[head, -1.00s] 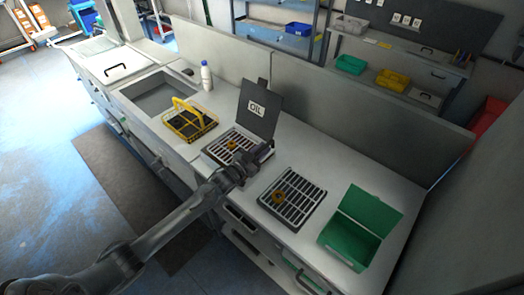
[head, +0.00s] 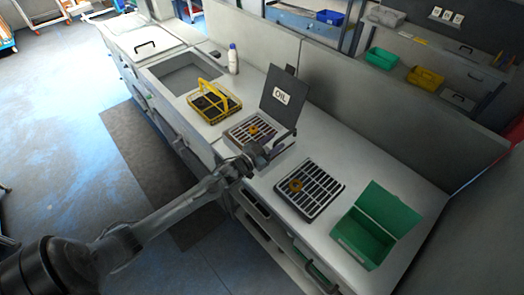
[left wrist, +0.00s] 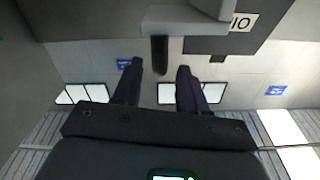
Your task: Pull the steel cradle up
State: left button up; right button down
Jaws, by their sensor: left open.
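The oil station (head: 236,137) is an open box with a slatted steel grate, and a small orange ring-like part (head: 253,128) sits on it. Its dark lid (head: 290,92), labelled OIL, stands raised behind. I take the grey bar at its right front (head: 283,143) as part of the steel cradle, but cannot be sure. My left gripper (head: 262,155) is at the front right of the station. In the left wrist view its two dark fingers (left wrist: 159,72) are apart, with a dark post (left wrist: 160,55) showing between their tips, under a grey block (left wrist: 185,22). Whether they touch is unclear.
A second grate tray (head: 318,190) with an orange part and an open green box (head: 365,238) stand to the right. A yellow basket (head: 212,110) and a white bottle (head: 233,60) stand to the left. A wall panel (head: 370,95) runs behind the counter.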

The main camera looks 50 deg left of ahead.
pick_arm(q)
jog(key=shift+s+a+r, duration=0.1)
jog(key=shift+s+a, duration=0.05)
jog(key=shift+s, duration=2.8)
